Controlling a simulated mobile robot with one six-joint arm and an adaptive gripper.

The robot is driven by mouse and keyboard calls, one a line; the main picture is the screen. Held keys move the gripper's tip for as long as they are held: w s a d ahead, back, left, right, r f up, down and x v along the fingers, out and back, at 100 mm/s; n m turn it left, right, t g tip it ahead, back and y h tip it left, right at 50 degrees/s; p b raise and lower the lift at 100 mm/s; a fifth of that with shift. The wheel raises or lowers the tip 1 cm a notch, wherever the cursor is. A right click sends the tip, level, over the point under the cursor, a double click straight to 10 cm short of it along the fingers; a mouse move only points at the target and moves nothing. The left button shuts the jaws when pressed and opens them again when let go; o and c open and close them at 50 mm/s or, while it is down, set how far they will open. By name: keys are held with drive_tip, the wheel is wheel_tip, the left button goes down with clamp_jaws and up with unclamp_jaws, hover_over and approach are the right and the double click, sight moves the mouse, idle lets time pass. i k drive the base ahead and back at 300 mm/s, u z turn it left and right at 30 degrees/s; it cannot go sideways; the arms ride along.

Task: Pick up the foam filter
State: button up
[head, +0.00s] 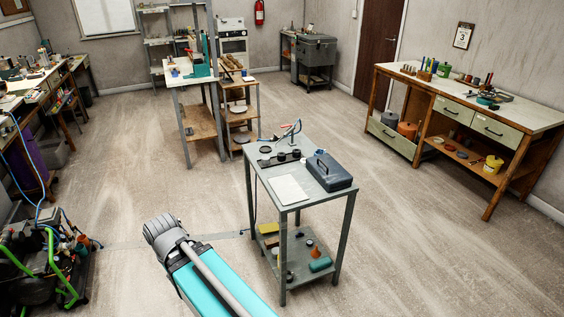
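I cannot pick out the foam filter for certain in the head view. Several small dark round pieces (281,156) lie along the back of the grey cart's top (264,176), too small to tell what each one is. My teal and grey arm reaches up from the bottom edge, left of the cart. My gripper is not in view.
A dark toolbox (330,171) and a pale flat sheet (289,189) are on the cart. Its lower shelf holds a green item (320,264) and other small items. A workbench (463,92) stands right, a green-framed machine (48,262) left. Open floor surrounds the cart.

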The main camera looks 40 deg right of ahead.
sight(266, 160)
drive_tip(key=z, duration=1.2)
drive_tip(key=k, duration=0.9)
drive_tip(key=z, duration=0.05)
drive_tip(key=i, duration=0.65)
